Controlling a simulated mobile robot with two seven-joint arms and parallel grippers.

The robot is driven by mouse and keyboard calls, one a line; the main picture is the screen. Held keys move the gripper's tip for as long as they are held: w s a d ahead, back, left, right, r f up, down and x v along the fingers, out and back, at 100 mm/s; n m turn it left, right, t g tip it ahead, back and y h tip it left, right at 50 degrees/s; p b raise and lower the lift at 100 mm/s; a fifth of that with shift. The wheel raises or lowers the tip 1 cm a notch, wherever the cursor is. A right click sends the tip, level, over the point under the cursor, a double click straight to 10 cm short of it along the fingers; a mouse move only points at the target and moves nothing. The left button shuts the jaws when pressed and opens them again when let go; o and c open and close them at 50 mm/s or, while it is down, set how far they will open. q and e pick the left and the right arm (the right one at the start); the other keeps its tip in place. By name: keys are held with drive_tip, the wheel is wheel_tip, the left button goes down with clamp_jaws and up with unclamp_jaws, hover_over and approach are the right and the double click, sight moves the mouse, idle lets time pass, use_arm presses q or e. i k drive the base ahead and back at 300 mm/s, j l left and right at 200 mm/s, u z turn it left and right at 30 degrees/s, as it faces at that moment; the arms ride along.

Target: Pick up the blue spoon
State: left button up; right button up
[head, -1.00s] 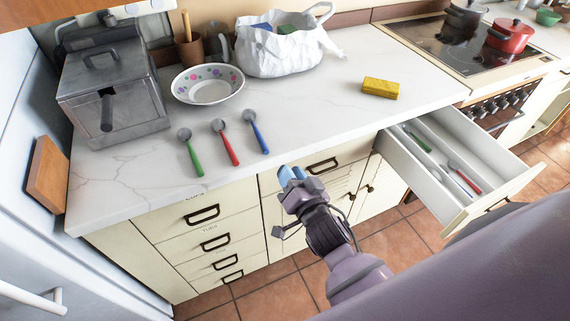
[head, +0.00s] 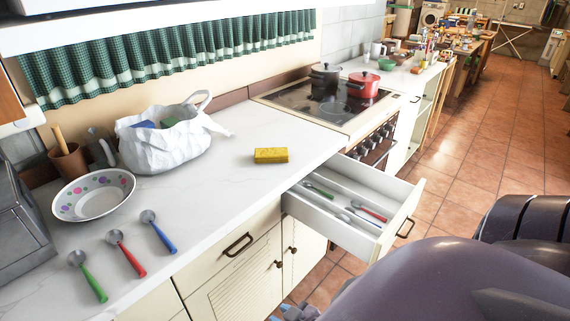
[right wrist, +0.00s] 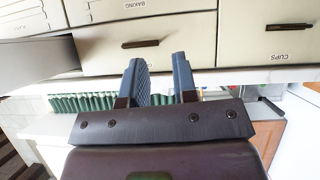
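The blue spoon (head: 160,234) lies on the white countertop (head: 215,185), in the head view's lower left. It is the rightmost of three spoons; a red spoon (head: 127,254) and a green spoon (head: 89,276) lie to its left. My right gripper (right wrist: 161,80) is open and empty in the right wrist view, its two blue fingers apart in front of cabinet drawers that appear upside down. In the head view only part of it shows at the bottom edge, to the right of the blue spoon and apart from it. My left gripper is not in view.
A patterned bowl (head: 94,205) and a white bag (head: 165,150) stand behind the spoons. A yellow sponge (head: 271,155) lies to the right. An open drawer (head: 335,218) holding utensils juts out from the counter. The countertop between the blue spoon and sponge is clear.

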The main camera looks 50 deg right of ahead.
sight(148, 216)
drive_tip(key=u, duration=0.4)
drive_tip(key=l+u, duration=0.15)
drive_tip(key=u, duration=0.25)
drive_tip(key=l+u, duration=0.1)
drive_tip(key=u, duration=0.3)
drive_tip(key=k+l, duration=0.1)
drive_tip(key=l, duration=0.3)
drive_tip(key=k+l, duration=0.1)
drive_tip(key=l, duration=0.25)
drive_tip(key=k+l, duration=0.1)
drive_tip(key=l, duration=0.3)
